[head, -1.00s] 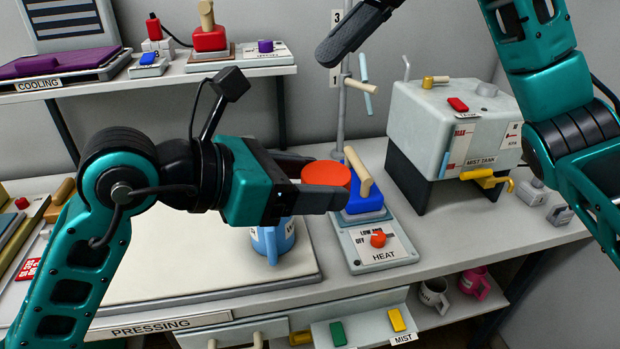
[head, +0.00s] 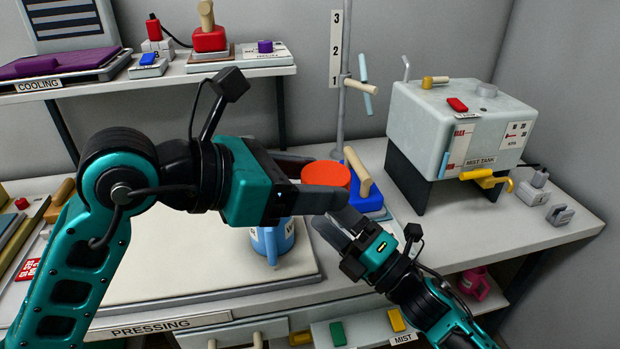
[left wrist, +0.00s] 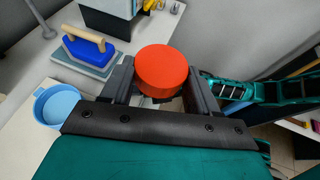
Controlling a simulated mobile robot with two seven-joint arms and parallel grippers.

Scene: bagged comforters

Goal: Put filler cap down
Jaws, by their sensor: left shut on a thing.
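The filler cap, a round orange-red disc (head: 327,174), is held between the fingers of my left gripper (head: 322,180), above the bench. In the left wrist view the cap (left wrist: 161,70) sits between the two dark fingers (left wrist: 160,85). A light-blue mug or jug (head: 272,240) stands under my left gripper on the pressing board; its open top shows in the left wrist view (left wrist: 57,106). My right gripper (head: 338,226) is just below and right of the left fingertips, in front of the heat stand. Its finger gap is unclear.
A blue iron with a wooden handle (head: 366,200) rests on the heat stand behind the cap. The grey mist tank (head: 440,125) with a yellow tap (head: 484,178) stands to the right. The pressing board (head: 150,270) is mostly clear.

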